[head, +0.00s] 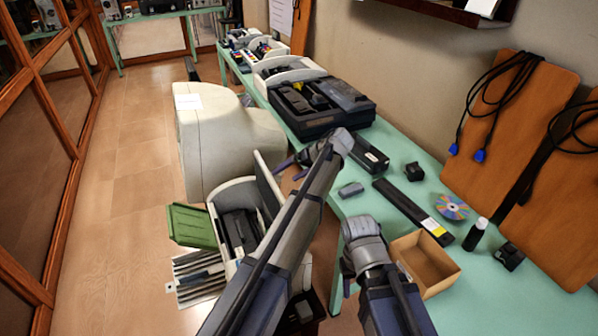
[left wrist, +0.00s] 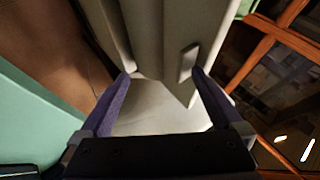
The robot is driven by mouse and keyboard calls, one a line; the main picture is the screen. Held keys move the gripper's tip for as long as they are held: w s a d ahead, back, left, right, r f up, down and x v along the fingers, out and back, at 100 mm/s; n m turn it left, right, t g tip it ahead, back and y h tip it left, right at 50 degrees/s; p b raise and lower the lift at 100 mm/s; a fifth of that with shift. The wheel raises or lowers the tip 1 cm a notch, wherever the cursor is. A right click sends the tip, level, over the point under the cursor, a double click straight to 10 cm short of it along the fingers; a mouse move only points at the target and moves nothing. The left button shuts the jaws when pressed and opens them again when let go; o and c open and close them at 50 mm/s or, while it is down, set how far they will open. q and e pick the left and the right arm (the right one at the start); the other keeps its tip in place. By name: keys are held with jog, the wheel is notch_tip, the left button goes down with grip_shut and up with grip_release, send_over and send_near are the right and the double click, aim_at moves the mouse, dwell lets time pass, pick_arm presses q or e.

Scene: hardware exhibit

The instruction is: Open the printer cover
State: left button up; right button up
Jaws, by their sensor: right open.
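The white printer (head: 232,200) stands low at the left of the green table, with its dark inside showing. Its cover (head: 268,180) stands raised as a steep pale panel on the printer's right side. My left gripper (head: 290,168) is to the right of and above the cover's top edge, its fingers apart. In the left wrist view its fingers (left wrist: 160,76) are open, with a pale panel with a small tab (left wrist: 187,62) beyond and between them; I cannot tell whether they touch. My right gripper (head: 346,285) is open and empty beside the cardboard box, partly hidden by its wrist.
A green flap (head: 192,226) and a paper tray (head: 198,278) stick out left of the printer. A bulky beige monitor (head: 215,140) stands behind it. The green table (head: 480,290) holds a cardboard box (head: 428,262), a disc (head: 452,206) and a black machine (head: 310,105). Floor at left is clear.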

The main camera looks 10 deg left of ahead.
pick_arm(q)
jog(key=shift+s+d+f+h+p, duration=0.2)
jog(key=shift+d+f+h+p, duration=0.2)
jog(key=shift+d+f+h, duration=0.35)
jog(key=r+p, duration=0.1)
jog(key=d+r+p, duration=0.1)
jog(key=r+p, duration=0.1)
jog(key=shift+w+y, duration=0.1)
jog(key=shift+y, duration=0.15)
jog(key=shift+c, duration=1.1)
jog(key=shift+y, duration=0.4)
jog(key=r+p, duration=0.1)
jog(key=d+r+p, duration=0.1)
jog(key=s+r+p, duration=0.1)
jog(key=r, duration=0.1)
jog(key=shift+d, duration=0.35)
pick_arm(e)
notch_tip(320, 180, up, 6)
jog(key=shift+w+a, duration=0.25)
jog(key=shift+w, duration=0.1)
pick_arm(q)
jog(key=shift+d, duration=0.15)
pick_arm(e)
jog(key=shift+d, duration=0.1)
